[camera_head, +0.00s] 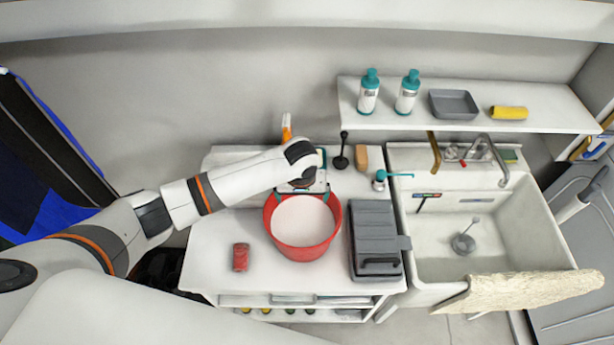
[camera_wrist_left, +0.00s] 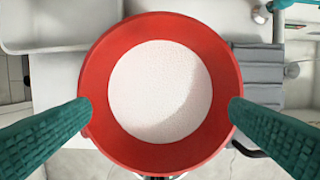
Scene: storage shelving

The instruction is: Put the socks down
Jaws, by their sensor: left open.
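I cannot make out any socks in either view. My left gripper (camera_head: 303,188) is open above the back rim of a red tub (camera_head: 335,238) on the white bench. The tub has a pale, round, grainy-looking inside, and it also shows in the left wrist view (camera_wrist_left: 105,130). In that view, the two teal fingers of my left gripper (camera_wrist_left: 160,108) are spread wide at either side of the tub, with nothing held between them. I cannot tell whether they touch its rim. My right gripper is not in view.
A red can-like object (camera_head: 240,257) stands left of the tub, and a grey case (camera_head: 375,240) lies to its right. A white sink (camera_head: 530,235) adjoins the bench. Bottles (camera_head: 368,95) and a grey tray (camera_head: 453,104) stand on the shelf (camera_head: 350,115) above.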

